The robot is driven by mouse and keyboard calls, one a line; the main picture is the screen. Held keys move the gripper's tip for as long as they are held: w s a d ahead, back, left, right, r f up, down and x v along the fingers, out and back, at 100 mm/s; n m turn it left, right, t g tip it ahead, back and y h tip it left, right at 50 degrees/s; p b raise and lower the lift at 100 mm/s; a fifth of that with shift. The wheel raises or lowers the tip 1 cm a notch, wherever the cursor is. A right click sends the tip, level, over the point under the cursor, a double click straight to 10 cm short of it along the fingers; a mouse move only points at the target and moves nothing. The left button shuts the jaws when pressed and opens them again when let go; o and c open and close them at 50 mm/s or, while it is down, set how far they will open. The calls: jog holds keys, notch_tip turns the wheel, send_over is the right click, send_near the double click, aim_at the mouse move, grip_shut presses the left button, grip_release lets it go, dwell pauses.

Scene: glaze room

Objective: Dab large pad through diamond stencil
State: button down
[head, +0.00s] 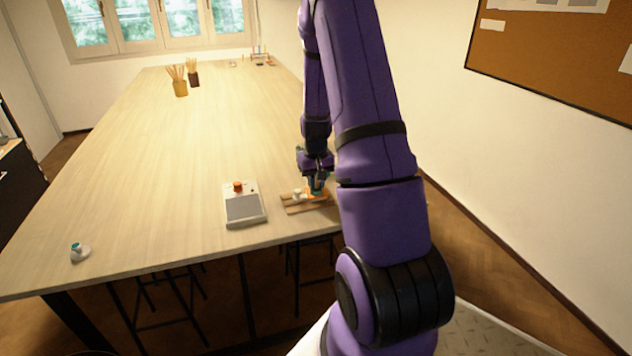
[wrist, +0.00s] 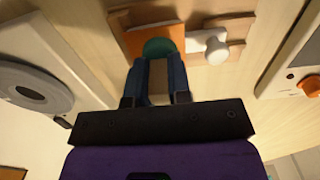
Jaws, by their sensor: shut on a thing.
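My gripper (head: 317,184) is low over a wooden board (head: 293,209) near the table's front right. In the wrist view my gripper (wrist: 158,64) is shut on a pad with a round teal top (wrist: 160,47). The pad is over an orange plate (wrist: 133,41), likely the stencil, lying on the board (wrist: 130,17). Fingers and pad cover part of this plate, and no diamond opening shows. I cannot tell whether the pad touches it. A white knob (wrist: 216,50) stands beside the orange plate; it also shows in the head view (head: 297,195).
A pale tray with a grey surface (head: 245,209) and orange knob (head: 238,186) stands left of the board. A teal-topped piece (head: 76,249) is at front left. A dark-ringed device (wrist: 35,88) is at the wrist view's left. The table's middle is clear; brush pots (head: 180,87) stand far back.

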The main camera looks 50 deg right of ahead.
jog(key=shift+r, duration=2.55)
